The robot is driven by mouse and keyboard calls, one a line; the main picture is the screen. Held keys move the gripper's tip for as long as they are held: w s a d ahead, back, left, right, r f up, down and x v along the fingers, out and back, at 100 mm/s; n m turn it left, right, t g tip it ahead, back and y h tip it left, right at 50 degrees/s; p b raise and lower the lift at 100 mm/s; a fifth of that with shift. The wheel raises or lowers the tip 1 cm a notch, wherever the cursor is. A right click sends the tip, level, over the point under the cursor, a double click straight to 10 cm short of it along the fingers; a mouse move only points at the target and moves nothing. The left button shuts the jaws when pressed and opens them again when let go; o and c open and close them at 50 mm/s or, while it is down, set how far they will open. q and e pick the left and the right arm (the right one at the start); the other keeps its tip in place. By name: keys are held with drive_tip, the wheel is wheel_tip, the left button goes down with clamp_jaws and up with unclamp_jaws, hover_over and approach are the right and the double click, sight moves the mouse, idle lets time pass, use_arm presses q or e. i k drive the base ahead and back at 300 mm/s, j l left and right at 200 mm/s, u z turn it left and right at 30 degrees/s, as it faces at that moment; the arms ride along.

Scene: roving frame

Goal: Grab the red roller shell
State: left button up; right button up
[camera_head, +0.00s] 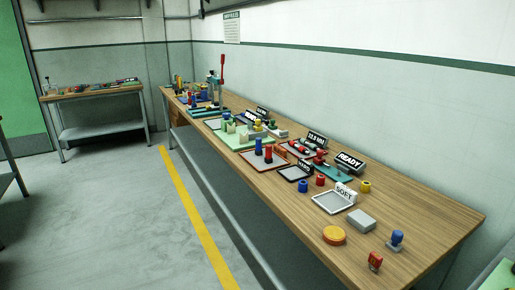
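Several red parts stand on the long wooden workbench (430,215), and I cannot tell surely which is the roller shell. A small red cylinder (320,180) stands between the dark HARD tray and the grey SOFT tray. A taller red cylinder (268,153) stands beside a blue one (258,146) on a red-rimmed tray (262,165). A red piece with a pale marking (375,261) is at the near end of the bench. Neither of my grippers is in view.
An orange round disc (334,235), a grey block (361,220) and a blue-handled stamp (396,239) stand near the bench's close end. A grey SOFT tray (318,204) looks empty. The floor left of the yellow line (195,215) is clear. Another bench (95,90) stands at the back left.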

sight(268, 159)
drive_tip(key=i+j+z, duration=0.1)
drive_tip(key=z, duration=0.35)
drive_tip(key=i+j+z, duration=0.2)
drive_tip(key=z, duration=0.25)
drive_tip(key=i+j+z, duration=0.1)
drive_tip(key=j+z, duration=0.15)
drive_tip(key=z, duration=0.2)
